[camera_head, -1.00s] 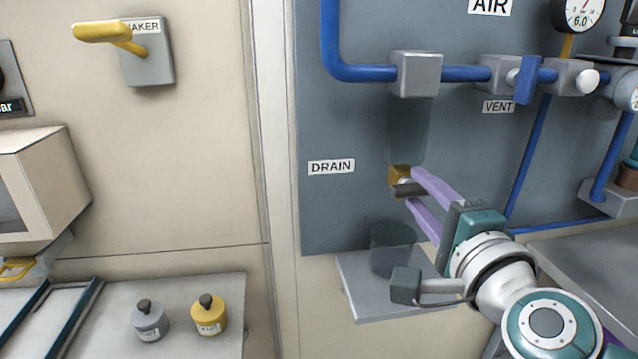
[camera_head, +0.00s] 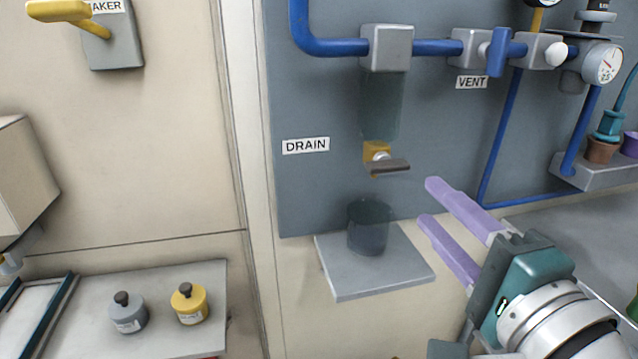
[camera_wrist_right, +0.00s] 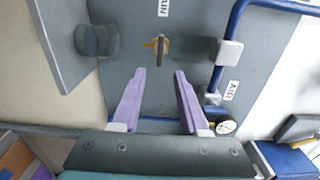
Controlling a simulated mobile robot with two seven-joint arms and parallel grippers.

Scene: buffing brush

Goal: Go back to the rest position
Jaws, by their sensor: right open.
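My right gripper (camera_head: 430,202) has two purple fingers spread apart with nothing between them. It is to the right of and below the drain valve (camera_head: 388,165), clear of it. In the right wrist view the open fingers (camera_wrist_right: 158,72) point toward the panel, with the valve handle (camera_wrist_right: 160,48) beyond them. The valve has a brass body and a dark flat handle, under a translucent bowl (camera_head: 380,105). My left gripper is not in view.
A dark translucent cup (camera_head: 369,228) stands on a grey shelf (camera_head: 335,280) below the valve. Blue pipes (camera_head: 330,40) and a gauge (camera_head: 603,64) are on the grey panel. Grey (camera_head: 127,313) and yellow (camera_head: 189,304) bottles stand on the left counter (camera_head: 215,280).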

